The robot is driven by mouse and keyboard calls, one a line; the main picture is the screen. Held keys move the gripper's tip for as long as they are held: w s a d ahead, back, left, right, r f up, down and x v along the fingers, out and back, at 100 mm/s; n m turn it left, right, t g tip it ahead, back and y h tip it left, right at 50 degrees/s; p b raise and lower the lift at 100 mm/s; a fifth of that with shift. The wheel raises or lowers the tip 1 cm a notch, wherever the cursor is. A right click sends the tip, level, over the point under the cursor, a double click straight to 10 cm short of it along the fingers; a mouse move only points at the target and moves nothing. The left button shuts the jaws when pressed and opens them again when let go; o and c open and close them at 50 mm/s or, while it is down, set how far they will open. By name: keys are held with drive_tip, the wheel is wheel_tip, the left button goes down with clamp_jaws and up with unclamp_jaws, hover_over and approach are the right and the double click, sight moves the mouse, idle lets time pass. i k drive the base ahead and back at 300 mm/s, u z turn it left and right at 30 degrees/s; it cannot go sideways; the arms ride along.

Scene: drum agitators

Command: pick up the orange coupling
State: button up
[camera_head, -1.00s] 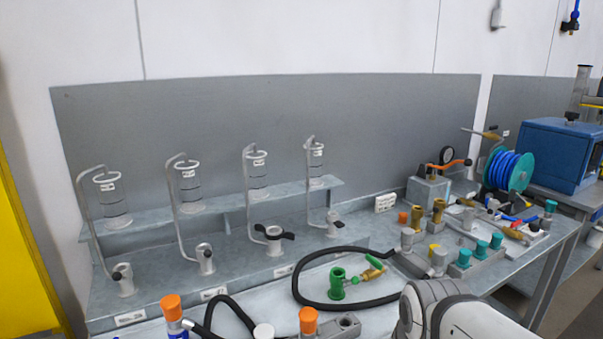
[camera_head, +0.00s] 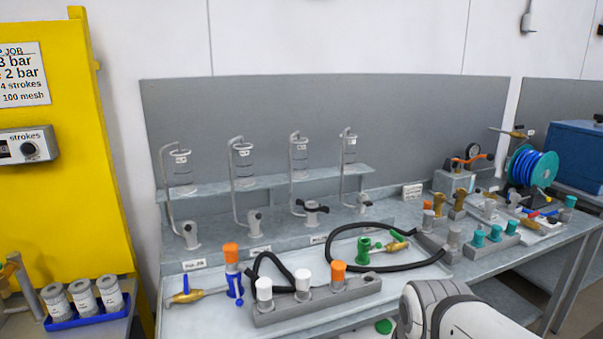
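Several orange-topped pieces show in the head view, and I cannot tell which is the orange coupling. One orange cap (camera_head: 231,252) stands at the left of the bench, above a piece with a blue lever. A small orange piece (camera_head: 428,205) sits farther back on the right. My white arm link shows at the bottom right, but my gripper is out of view.
A black hose (camera_head: 337,237) loops across the bench around a green fitting (camera_head: 363,250). Teal-capped fittings (camera_head: 478,238) stand in a block at the right. A yellow cabinet (camera_head: 60,170) and a blue tray (camera_head: 88,316) of jars are at the left. Hooked stands line the back.

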sight(338, 266)
drive_tip(key=u, duration=0.65)
drive_tip(key=i, duration=1)
drive_tip(key=u, duration=0.05)
